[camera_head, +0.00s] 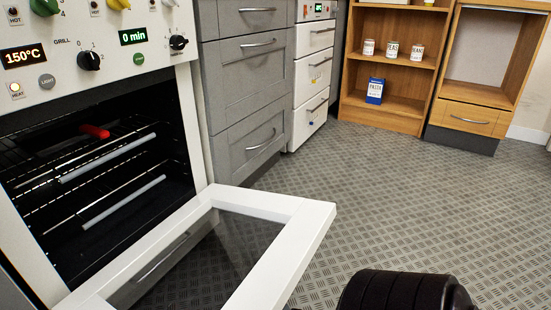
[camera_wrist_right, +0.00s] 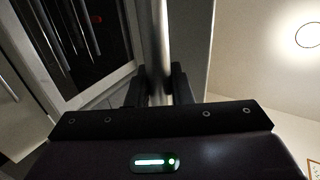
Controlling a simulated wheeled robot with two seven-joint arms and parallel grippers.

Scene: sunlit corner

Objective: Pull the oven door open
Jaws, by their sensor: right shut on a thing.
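The white oven door (camera_head: 315,222) with a dark glass pane is swung down from the oven (camera_head: 75,85), well away from its front. The open cavity (camera_head: 95,165) shows wire racks inside. In the right wrist view my right gripper (camera_wrist_right: 160,88) is shut on the metal door handle (camera_wrist_right: 161,45), a bar between its two black fingers. The door's frame (camera_wrist_right: 95,90) and the racks also show there. In the head view the handle and the right fingers are hidden; only a dark part of my arm shows at the bottom. My left gripper is out of view.
A red object (camera_head: 95,131) lies on a rack. Grey drawers (camera_head: 247,90) and a white drawer unit (camera_head: 313,75) stand to the right. Wooden shelves (camera_head: 395,60) stand behind. The patterned floor (camera_head: 420,190) is clear.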

